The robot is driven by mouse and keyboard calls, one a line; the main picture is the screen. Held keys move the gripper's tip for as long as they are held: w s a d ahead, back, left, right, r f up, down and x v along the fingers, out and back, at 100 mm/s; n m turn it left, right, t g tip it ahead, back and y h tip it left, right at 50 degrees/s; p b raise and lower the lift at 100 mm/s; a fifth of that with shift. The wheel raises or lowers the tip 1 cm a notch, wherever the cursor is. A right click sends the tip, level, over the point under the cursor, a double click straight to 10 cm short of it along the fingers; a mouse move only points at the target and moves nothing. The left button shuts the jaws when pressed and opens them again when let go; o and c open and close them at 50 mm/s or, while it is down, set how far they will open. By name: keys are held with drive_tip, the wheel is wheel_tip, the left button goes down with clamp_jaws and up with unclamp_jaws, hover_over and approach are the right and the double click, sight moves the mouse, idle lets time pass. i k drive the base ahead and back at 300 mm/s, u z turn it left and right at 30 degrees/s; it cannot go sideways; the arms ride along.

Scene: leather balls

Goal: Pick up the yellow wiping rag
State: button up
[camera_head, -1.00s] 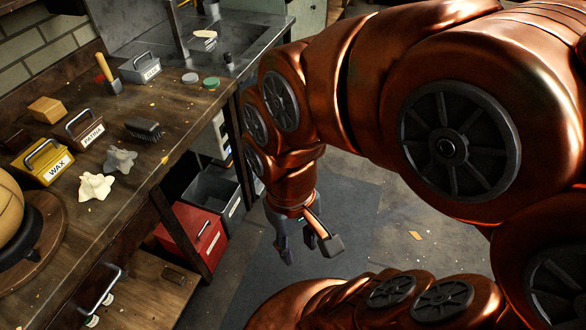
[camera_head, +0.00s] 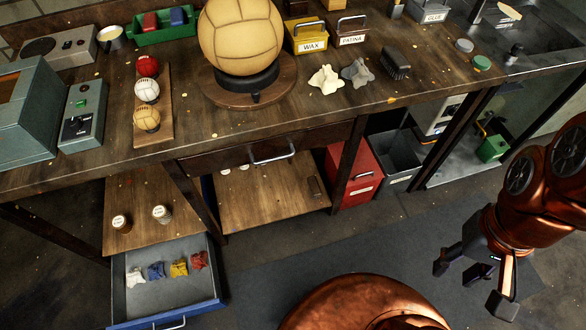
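The yellow wiping rag (camera_head: 179,268) lies crumpled in an open blue-edged drawer (camera_head: 190,301) low at the left. It sits in a row between a blue rag (camera_head: 156,271) on its left and a red rag (camera_head: 199,260) on its right. A white rag (camera_head: 134,276) is at the left end of the row. My gripper (camera_head: 468,285) is open and empty at the lower right, above the floor, far to the right of the drawer.
The wooden workbench (camera_head: 330,118) stands above the drawer, with a large leather ball (camera_head: 241,36) on a stand. A lower shelf (camera_head: 262,203) holds small items. A red bin (camera_head: 354,178) stands under the bench.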

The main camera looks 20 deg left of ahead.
sight(178, 267)
drive_tip(key=u, duration=2.25)
drive_tip(key=k, duration=0.1)
drive_tip(key=u, duration=1.25)
drive_tip(key=i, duration=0.8)
drive_tip(key=u, duration=0.2)
